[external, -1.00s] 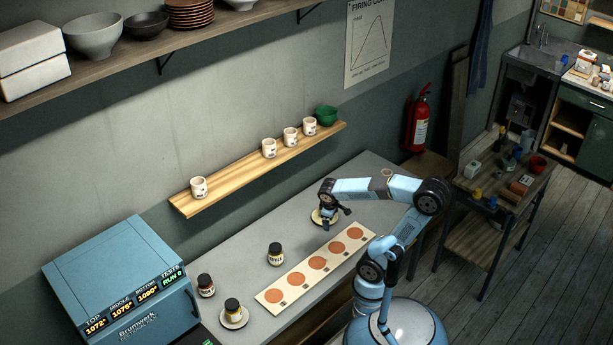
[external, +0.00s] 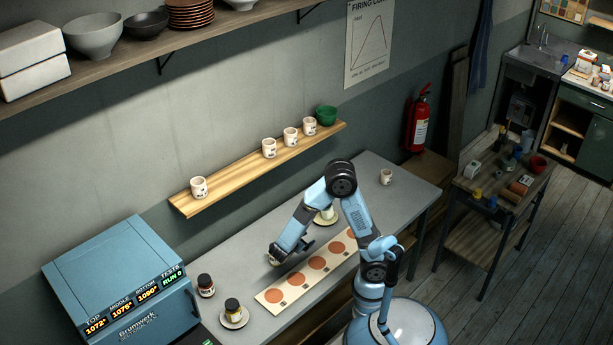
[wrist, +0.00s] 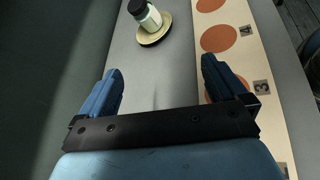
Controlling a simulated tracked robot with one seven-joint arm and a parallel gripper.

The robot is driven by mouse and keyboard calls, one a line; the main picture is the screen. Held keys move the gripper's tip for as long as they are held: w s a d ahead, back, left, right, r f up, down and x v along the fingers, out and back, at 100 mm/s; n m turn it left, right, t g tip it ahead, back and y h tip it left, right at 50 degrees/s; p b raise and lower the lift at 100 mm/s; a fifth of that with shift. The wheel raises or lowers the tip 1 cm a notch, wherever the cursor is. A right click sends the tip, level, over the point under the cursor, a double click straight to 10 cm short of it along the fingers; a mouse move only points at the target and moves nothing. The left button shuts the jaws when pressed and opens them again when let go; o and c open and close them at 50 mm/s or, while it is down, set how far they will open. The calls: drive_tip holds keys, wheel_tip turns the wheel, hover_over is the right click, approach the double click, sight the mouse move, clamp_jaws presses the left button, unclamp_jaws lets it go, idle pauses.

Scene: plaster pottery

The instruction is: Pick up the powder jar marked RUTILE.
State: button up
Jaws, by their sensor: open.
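The jar that stood alone mid-bench in the earlier external view, with a dark lid and a label that seems to end in TILE, is hidden now. My gripper (external: 284,254) is low over that spot. In the wrist view my gripper (wrist: 162,75) has its fingers apart, with only bare grey bench visible between them. A black-lidded, pale jar (wrist: 148,18) stands on a saucer (wrist: 155,37) beyond the fingertips. Two other jars are near the kiln: a red-brown one (external: 206,282) on the bench and a yellow-labelled one (external: 232,307) on a saucer. No label is legible now.
A pale board (external: 270,296) with orange discs lies along the bench, right of my fingers in the wrist view. The blue kiln (external: 125,285) is at the left. A wall shelf (external: 230,177) holds cups and a green bowl. A cup (external: 386,176) stands at the bench's far end.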

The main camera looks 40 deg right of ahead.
drive_tip(key=a+f+n+t, duration=0.3)
drive_tip(key=a+n, duration=0.1)
drive_tip(key=a, duration=0.1)
drive_tip(key=a+f+n+t+y, duration=0.1)
drive_tip(key=a+f+n+t, duration=0.2)
drive_tip(key=a+t, duration=0.1)
drive_tip(key=a+f+n+t+y, duration=0.1)
drive_tip(key=a+f+n+t, duration=0.3)
drive_tip(key=a, duration=0.2)
drive_tip(key=shift+n, duration=0.3)
drive_tip(key=x, duration=0.8)
drive_tip(key=shift+x, duration=2.75)
drive_tip(key=shift+a+r, duration=0.1)
drive_tip(key=shift+r, duration=0.05)
drive_tip(key=c, duration=1.4)
